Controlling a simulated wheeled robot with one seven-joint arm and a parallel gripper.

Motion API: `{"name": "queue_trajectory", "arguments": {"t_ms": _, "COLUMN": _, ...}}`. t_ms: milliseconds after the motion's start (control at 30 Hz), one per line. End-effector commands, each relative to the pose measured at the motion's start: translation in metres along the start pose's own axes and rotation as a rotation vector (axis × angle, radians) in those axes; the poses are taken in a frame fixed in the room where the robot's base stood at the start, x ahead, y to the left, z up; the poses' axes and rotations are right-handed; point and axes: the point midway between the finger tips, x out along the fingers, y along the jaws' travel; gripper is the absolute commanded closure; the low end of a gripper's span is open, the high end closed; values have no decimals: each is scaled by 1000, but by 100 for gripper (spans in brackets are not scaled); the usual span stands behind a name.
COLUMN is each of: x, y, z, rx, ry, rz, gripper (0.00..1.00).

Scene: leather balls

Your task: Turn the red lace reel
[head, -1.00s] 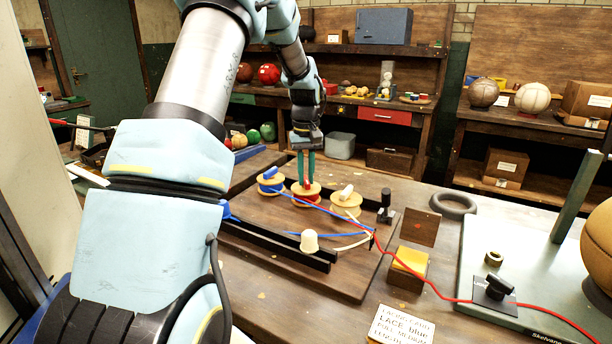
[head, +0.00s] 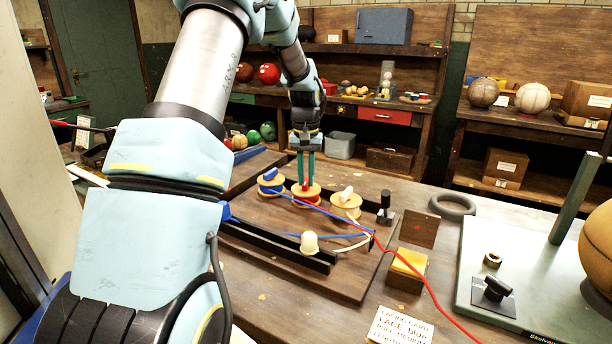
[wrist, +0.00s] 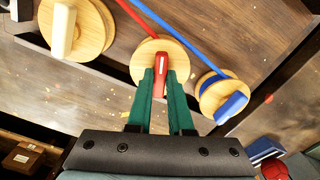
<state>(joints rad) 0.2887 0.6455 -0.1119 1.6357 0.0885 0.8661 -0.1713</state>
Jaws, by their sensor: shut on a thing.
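The red lace reel (head: 306,197) is the middle one of three pale wooden reels on a dark board. My gripper (head: 305,181) comes down on it from above. In the wrist view, my green fingers (wrist: 160,82) are shut on the reel's red handle (wrist: 159,64). The red lace (head: 345,222) runs from the reel to a post at the board's right corner, then down past the picture's lower edge. The reel with the blue handle (head: 270,174) stands to the left, and the one with the cream handle (head: 346,198) to the right.
A cream knob (head: 309,243) sits near the board's front rail. A black-knobbed clamp (head: 494,291) stands on the grey-green plate (head: 470,255) at right. A yellow-topped block (head: 408,263), a dark ring (head: 452,204) and a printed card (head: 400,327) lie nearby.

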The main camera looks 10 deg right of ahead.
Motion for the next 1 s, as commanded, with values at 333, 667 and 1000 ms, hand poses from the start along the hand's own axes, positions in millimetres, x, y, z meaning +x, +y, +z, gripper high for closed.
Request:
{"name": "queue_trajectory", "arguments": {"t_ms": 333, "x": -2, "y": 0, "z": 0, "rx": 326, "ry": 1, "rz": 0, "gripper": 100}}
{"name": "queue_trajectory", "arguments": {"t_ms": 667, "x": -2, "y": 0, "z": -1, "rx": 588, "ry": 3, "rz": 0, "gripper": 100}}
{"name": "queue_trajectory", "arguments": {"t_ms": 1000, "x": -1, "y": 0, "z": -1, "rx": 733, "ry": 3, "rz": -1, "gripper": 100}}
